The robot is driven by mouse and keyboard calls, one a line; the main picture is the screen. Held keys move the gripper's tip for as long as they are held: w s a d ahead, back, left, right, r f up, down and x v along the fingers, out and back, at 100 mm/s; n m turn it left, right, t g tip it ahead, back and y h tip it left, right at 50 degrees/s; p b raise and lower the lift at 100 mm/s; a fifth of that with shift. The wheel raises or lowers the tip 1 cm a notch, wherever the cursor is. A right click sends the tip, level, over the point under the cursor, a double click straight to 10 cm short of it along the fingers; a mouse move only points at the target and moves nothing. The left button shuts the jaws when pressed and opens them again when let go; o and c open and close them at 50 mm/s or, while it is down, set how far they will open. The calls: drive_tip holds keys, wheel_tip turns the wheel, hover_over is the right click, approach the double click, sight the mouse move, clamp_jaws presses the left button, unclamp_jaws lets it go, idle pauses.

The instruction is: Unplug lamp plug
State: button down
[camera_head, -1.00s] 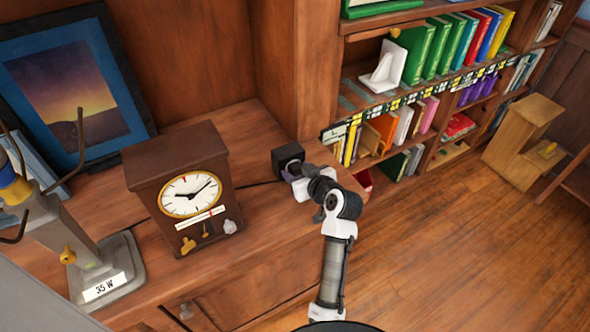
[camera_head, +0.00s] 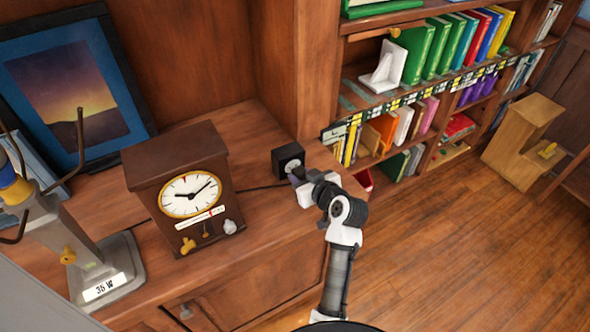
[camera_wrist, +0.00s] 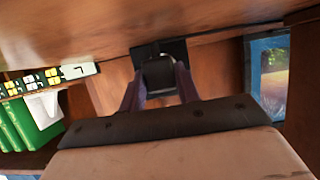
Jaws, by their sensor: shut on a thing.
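The black socket box (camera_head: 288,158) stands on the wooden cabinet top, to the right of the clock. My gripper (camera_head: 298,178) is at the front of this box, shut on the plug. In the wrist view my two fingers (camera_wrist: 160,92) close on both sides of the dark grey plug (camera_wrist: 160,73), with the black box (camera_wrist: 176,48) right behind it. A dark cord (camera_head: 262,187) runs over the cabinet top towards my gripper. A light round spot shows on the box's front; I cannot tell whether the plug still touches the socket.
A brown clock (camera_head: 185,190) and a grey lamp base (camera_head: 108,270) marked with a label stand on the cabinet top (camera_head: 245,125). A framed picture (camera_head: 75,95) leans behind. A bookcase (camera_head: 350,105) with books is at right; the floor (camera_head: 450,250) before it is clear.

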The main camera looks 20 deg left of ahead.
drive_tip(key=shift+s+d, duration=1.3)
drive_tip(key=shift+d, duration=0.3)
drive_tip(key=shift+r, duration=0.1)
